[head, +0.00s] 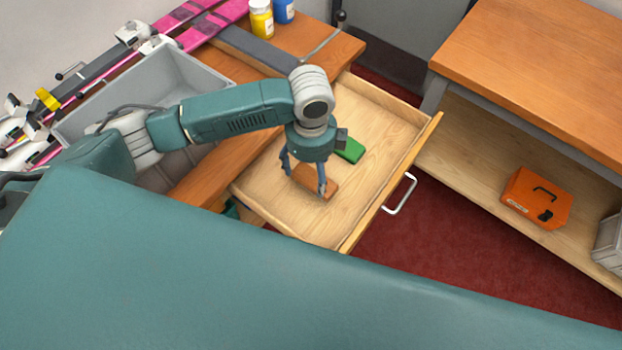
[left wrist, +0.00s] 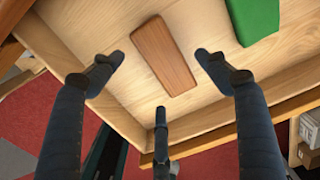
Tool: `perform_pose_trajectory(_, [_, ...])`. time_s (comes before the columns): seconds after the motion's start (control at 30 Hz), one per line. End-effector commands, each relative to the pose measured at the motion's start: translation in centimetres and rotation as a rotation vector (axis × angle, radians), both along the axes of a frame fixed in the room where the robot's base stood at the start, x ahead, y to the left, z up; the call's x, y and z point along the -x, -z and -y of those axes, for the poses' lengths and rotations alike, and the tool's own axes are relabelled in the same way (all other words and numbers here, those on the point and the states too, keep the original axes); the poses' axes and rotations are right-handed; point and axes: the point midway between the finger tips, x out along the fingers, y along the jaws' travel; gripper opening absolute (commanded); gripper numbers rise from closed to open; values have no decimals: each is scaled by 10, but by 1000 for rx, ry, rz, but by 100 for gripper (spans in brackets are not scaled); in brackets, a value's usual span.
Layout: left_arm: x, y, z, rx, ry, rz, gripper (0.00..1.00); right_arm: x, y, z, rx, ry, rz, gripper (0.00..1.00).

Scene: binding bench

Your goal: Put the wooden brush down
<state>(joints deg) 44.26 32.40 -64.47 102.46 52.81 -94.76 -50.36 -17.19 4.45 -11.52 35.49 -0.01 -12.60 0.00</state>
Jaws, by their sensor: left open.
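The wooden brush (head: 318,180) is a brown block lying flat in the open drawer (head: 385,120). It also shows in the left wrist view (left wrist: 164,56), resting on the drawer floor. My left gripper (head: 307,188) is above the brush in the drawer. Its fingers are spread wide, one on each side of the brush and apart from it in the left wrist view (left wrist: 158,62). A green block (head: 349,150) lies in the drawer beside the brush, and part of it shows in the left wrist view (left wrist: 255,18). My right gripper is not in view.
A grey bin (head: 85,105) stands left of the drawer. Yellow (head: 261,20) and blue (head: 284,10) bottles stand on the bench behind. A white handle (head: 403,195) is on the drawer front. An orange case (head: 537,197) sits on the right-hand shelf. Bare drawer floor surrounds the brush.

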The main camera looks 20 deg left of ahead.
Motion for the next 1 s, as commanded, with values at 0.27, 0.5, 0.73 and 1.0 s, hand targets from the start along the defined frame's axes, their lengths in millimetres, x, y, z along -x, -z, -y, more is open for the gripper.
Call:
perform_pose_trajectory(0.27, [0, -47, 0, 0, -1, 0, 75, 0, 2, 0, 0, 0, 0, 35])
perform_pose_trajectory(0.5, [1, -57, 0, 0, 0, -1, 75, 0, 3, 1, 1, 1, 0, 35])
perform_pose_trajectory(0.73, [1, -56, 0, 0, -1, -1, 75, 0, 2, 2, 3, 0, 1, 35])
perform_pose_trajectory(1.0, [1, -56, 0, -1, -1, -2, 75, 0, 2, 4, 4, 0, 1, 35])
